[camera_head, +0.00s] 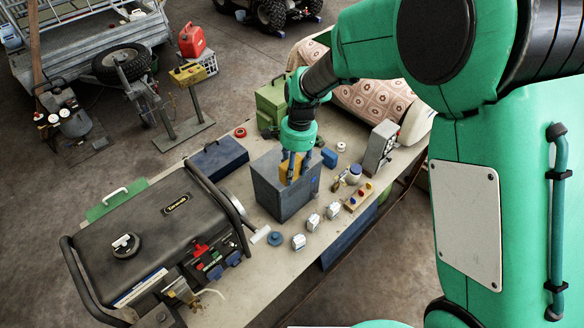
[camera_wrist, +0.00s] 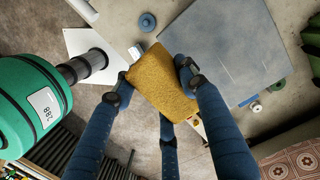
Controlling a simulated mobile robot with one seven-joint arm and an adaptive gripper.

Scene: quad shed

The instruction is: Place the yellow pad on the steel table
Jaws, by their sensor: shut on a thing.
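My gripper (camera_head: 292,160) is shut on the yellow pad (camera_head: 288,171), a rough block held tilted between blue fingers. In the wrist view my gripper (camera_wrist: 155,85) has its fingers around the pad (camera_wrist: 163,88). In the head view the pad overlaps the top of a dark grey box (camera_head: 281,199); I cannot tell whether they touch. The long, pale-topped table (camera_head: 256,285) lies beneath it. I cannot tell whether its top is steel.
A dark generator (camera_head: 165,225) fills the table's near left. Several small white blocks (camera_head: 298,242), a blue knob (camera_head: 275,239), a blue case (camera_head: 218,158) and a green box (camera_head: 271,101) stand around the grey box. Patches of bare tabletop show near the front.

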